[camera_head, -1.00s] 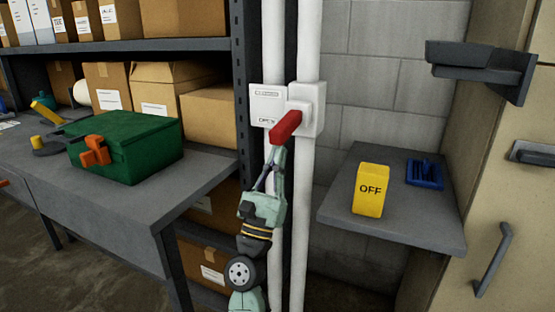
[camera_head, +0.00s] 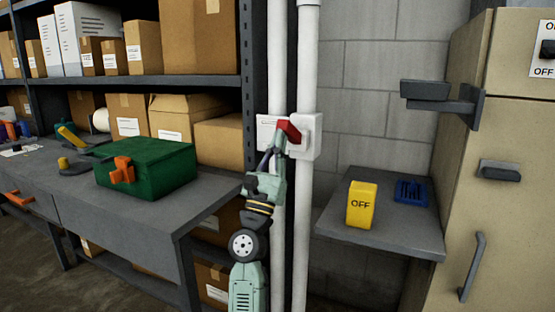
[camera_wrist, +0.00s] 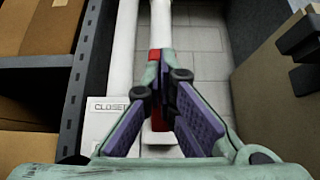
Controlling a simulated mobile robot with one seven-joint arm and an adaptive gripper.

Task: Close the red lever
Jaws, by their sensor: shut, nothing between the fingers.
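The red lever (camera_head: 291,131) sits on a white switch box (camera_head: 309,148) on the white pipes. In the head view it points up and left from the box. My gripper (camera_head: 277,146) is just below and left of the lever's end, seemingly against it; exact contact is hard to tell. In the wrist view, red lever parts show (camera_wrist: 155,54) beyond and between the fingers, which hide the rest. My gripper (camera_wrist: 164,72) is shut and holds nothing. A plate reading "CLOSED" (camera_wrist: 109,107) shows left of the fingers.
Two vertical white pipes (camera_head: 305,220) run beside the shelf post. A small grey shelf (camera_head: 385,228) at right bears a yellow "OFF" block (camera_head: 362,204) and a blue item (camera_head: 411,191). A workbench (camera_head: 135,235) with a green box (camera_head: 148,168) stands left. A beige cabinet (camera_head: 510,190) stands far right.

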